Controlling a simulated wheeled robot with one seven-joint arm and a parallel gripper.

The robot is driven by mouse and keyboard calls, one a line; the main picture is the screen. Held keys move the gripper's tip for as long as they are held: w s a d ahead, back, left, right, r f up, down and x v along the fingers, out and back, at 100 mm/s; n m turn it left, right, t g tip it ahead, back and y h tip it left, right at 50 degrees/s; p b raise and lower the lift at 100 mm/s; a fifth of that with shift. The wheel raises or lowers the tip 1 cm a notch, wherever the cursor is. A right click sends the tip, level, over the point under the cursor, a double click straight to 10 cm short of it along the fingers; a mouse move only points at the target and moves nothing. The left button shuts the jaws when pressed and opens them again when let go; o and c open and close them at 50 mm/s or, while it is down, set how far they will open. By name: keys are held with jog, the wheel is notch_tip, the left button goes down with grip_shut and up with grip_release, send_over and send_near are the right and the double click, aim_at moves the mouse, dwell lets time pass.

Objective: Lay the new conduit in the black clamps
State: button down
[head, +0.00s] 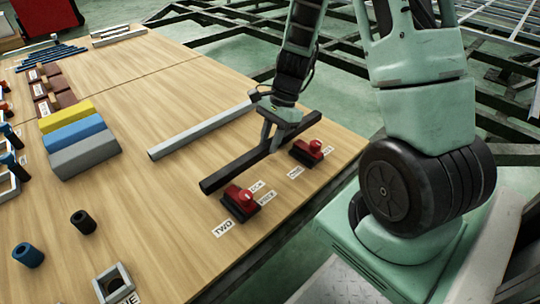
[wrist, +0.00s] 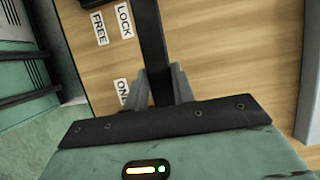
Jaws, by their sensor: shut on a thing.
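My gripper (head: 272,143) is shut on a long dark square bar, the conduit (head: 236,166), gripped near its middle. In the wrist view the grey jaws (wrist: 161,88) stand on both sides of the dark bar (wrist: 151,35). The bar runs beside two black clamps with red tops, one near label TWO (head: 240,201) and one near label ONE (head: 308,152). It is apart from the clamp seats as far as I see. I cannot tell whether it touches the table or hangs just above.
A light grey bar (head: 200,128) lies behind on the wooden table (head: 160,180). Yellow, blue and grey blocks (head: 76,137) sit to the left. Black (head: 83,222) and blue (head: 28,255) cylinders stand near the front left. The table edge is just right of the clamps.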

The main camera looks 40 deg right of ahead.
jog(key=shift+f+b, duration=0.85)
jog(key=shift+f, duration=1.1)
jog(key=shift+f, duration=0.15)
jog(key=c, duration=1.2)
grip_release()
jog(key=shift+o, duration=0.2)
jog(key=p+v, duration=0.6)
jog(key=v, duration=0.6)
jog(key=s+a+r+n+g+h, duration=0.1)
jog(key=s+a+r+n, duration=0.25)
jog(key=a+n, duration=0.5)
jog(key=s+a+r+n+h, duration=0.15)
jog(key=a+r+n, duration=0.3)
jog(key=a, duration=0.75)
jog(key=s+a+r+n, duration=0.1)
jog(key=s+a+n, duration=0.3)
jog(key=s+n, duration=0.2)
jog(key=s+a+r+n+t+h, duration=0.1)
jog(key=s+a+n, duration=0.3)
jog(key=s+n, duration=0.2)
jog(key=shift+s, duration=0.5)
